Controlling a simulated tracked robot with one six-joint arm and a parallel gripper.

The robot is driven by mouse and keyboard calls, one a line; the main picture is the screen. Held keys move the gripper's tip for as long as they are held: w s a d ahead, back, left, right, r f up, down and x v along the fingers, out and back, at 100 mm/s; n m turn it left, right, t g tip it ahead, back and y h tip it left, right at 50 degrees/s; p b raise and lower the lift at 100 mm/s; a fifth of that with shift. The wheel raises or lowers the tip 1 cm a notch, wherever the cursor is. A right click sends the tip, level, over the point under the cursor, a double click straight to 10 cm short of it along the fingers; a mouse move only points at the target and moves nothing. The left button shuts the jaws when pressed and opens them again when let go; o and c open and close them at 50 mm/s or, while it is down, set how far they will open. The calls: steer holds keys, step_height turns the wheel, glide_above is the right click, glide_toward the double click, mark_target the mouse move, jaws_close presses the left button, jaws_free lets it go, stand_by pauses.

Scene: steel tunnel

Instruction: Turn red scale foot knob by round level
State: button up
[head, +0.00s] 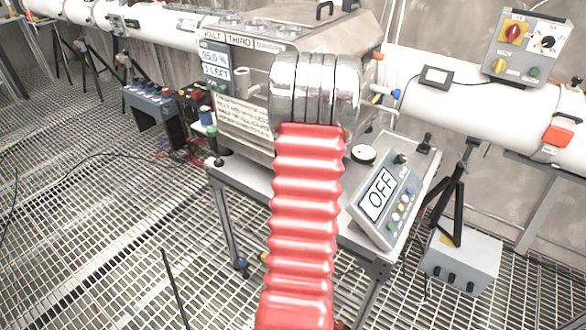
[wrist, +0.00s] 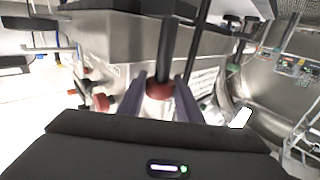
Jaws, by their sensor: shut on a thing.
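In the wrist view, my gripper (wrist: 160,84) has its two grey fingers on either side of a red knob (wrist: 159,91), shut on it. A dark post runs from the knob toward the top of the picture. In the head view, my red ribbed arm covers the middle, so the gripper and the red knob are hidden there. The round level (head: 363,154), a pale disc with a dark rim, lies on the scale's top right of my arm; its bubble is too small to read. The scale display (head: 380,194) reads OFF.
The scale stands on a metal cart (head: 355,243). A steel chamber (head: 240,75) is behind it. A white pipe (head: 470,100) runs along the wall. A grey box (head: 460,260) and tripod (head: 450,205) stand right. In the wrist view, a second reddish piece (wrist: 102,102) sits close left of the fingers.

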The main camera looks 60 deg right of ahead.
steer(key=shift+n+t+y, duration=0.8)
steer(key=shift+t, duration=0.2)
steer(key=o, duration=1)
steer(key=shift+o, duration=0.2)
steer(key=shift+r, duration=0.1)
